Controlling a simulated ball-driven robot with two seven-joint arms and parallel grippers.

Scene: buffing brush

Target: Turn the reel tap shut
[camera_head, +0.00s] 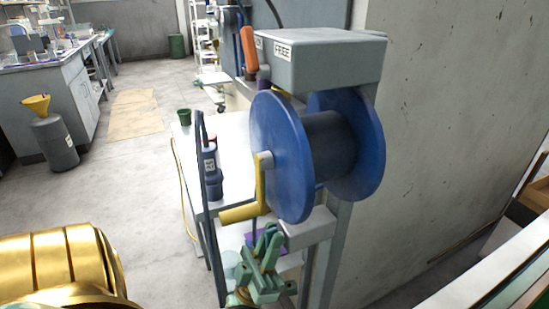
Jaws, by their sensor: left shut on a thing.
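The blue reel (284,155) hangs under a grey box, with a yellow crank (241,212) on its left face. An orange lever (249,48) on a grey fitting stands upright at the box's left end; it may be the tap, but I cannot be sure. My left gripper (266,248), green, is below the reel and the crank, well away from the orange lever. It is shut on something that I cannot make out. My right gripper is not in view.
The grey box (325,60) sits above the reel, against a concrete wall (450,130). A white table (232,135) behind the reel bears a green cup (185,116) and a dark bottle (211,176). Open floor (130,190) lies to the left.

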